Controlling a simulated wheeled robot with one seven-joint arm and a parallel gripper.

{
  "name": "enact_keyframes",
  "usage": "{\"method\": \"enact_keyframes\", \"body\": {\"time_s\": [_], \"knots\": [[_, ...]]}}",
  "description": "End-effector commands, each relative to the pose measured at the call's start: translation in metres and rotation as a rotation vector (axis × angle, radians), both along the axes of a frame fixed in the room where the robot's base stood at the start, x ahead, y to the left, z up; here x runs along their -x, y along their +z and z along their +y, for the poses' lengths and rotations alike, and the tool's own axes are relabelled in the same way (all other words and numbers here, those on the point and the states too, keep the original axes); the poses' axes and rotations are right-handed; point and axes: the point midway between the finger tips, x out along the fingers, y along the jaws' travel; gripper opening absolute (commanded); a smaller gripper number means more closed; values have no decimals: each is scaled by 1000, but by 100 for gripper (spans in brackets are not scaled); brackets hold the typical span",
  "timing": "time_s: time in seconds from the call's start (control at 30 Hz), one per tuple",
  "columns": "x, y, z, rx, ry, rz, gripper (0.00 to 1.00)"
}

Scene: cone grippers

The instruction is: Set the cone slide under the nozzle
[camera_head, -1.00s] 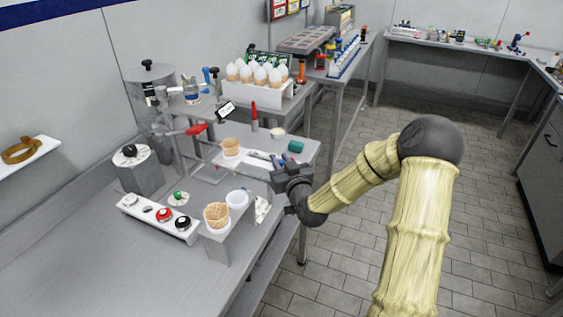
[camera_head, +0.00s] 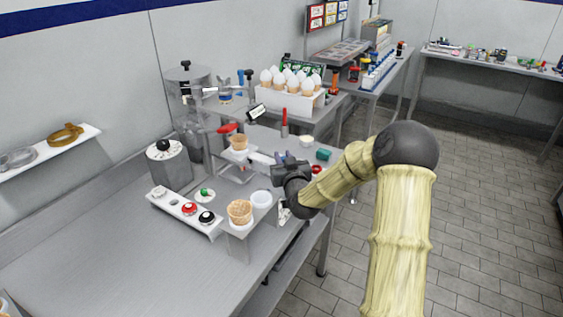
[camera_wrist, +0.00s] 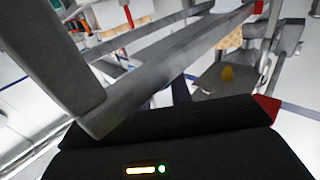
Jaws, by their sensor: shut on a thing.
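The cone slide (camera_head: 237,157) is a pale plate with a waffle cone (camera_head: 239,143) standing upright on it, on the metal table. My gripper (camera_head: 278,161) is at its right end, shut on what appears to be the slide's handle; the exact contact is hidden. The cone is just right of and slightly below a red lever (camera_head: 228,129) on the grey cylindrical machine (camera_head: 190,125). I cannot make out the nozzle tip, nor whether the cone is directly beneath it. The wrist view is blurred, with a long grey bar (camera_wrist: 165,75) beside a finger.
A stand in front holds another waffle cone (camera_head: 240,212) and a white cup (camera_head: 262,199). A button panel (camera_head: 188,208) lies left of it. The table's front left is clear.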

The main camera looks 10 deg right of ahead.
Motion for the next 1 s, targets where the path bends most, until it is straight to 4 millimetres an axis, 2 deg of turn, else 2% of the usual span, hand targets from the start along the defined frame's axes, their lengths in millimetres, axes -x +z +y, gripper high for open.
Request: {"method": "enact_keyframes", "body": {"time_s": [0.2,0.23,0.3,0.33,0.73,0.87,1.0], "knots": [[0,0,0,-1,-1,-1,0],[0,0,0,-1,-1,-1,25],[0,1,0,-1,-1,-1,39],[0,1,0,-1,0,-1,41],[5,0,1,0,1,-2,41],[19,0,1,0,2,-1,41],[41,-1,1,2,1,0,41]]}}
